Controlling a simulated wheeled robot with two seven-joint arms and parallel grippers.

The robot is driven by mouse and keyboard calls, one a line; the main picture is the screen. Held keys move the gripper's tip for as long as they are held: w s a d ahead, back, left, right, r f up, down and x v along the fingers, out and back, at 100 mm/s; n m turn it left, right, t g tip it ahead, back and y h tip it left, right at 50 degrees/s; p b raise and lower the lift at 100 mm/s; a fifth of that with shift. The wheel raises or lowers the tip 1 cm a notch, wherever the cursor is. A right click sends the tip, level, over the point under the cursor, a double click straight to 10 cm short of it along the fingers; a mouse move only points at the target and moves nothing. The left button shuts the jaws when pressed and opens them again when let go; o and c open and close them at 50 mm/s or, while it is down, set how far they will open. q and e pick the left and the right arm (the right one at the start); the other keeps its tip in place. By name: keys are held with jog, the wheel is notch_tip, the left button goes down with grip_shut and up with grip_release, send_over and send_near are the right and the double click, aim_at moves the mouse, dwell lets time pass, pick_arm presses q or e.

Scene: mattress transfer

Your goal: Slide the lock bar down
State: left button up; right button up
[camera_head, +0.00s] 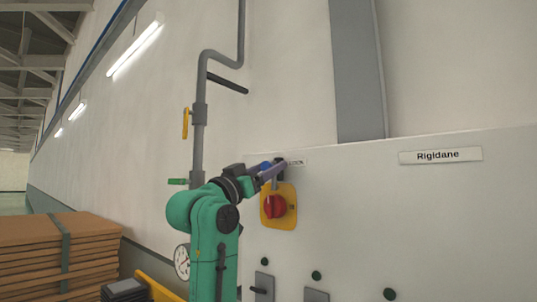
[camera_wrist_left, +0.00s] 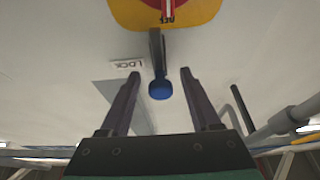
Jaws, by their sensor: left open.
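The lock bar (camera_wrist_left: 155,48) is a dark grey bar with a blue knob (camera_wrist_left: 161,89) at its end. In the left wrist view it runs from the yellow plate (camera_wrist_left: 122,12) and its knob appears between my fingers, near the tips. My left gripper (camera_wrist_left: 161,73) is open, one finger on each side of the knob, with no clear contact. In the head view my left gripper (camera_head: 274,171) is at the panel, just above the red switch (camera_head: 275,207), and partly hides the bar. The blue knob (camera_head: 265,165) shows there beside the fingers. My right gripper is not in view.
The white panel (camera_head: 430,215) carries a "Rigidane" label (camera_head: 440,155) and several green buttons below. A grey pipe (camera_head: 198,135) with a yellow handle (camera_head: 186,123) runs up the wall at left. Stacked brown boards (camera_head: 90,250) stand lower left.

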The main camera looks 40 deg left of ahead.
pick_arm(q)
jog(key=shift+s+r, duration=0.25)
jog(key=shift+s, duration=0.1)
grip_shut()
dwell(1.2)
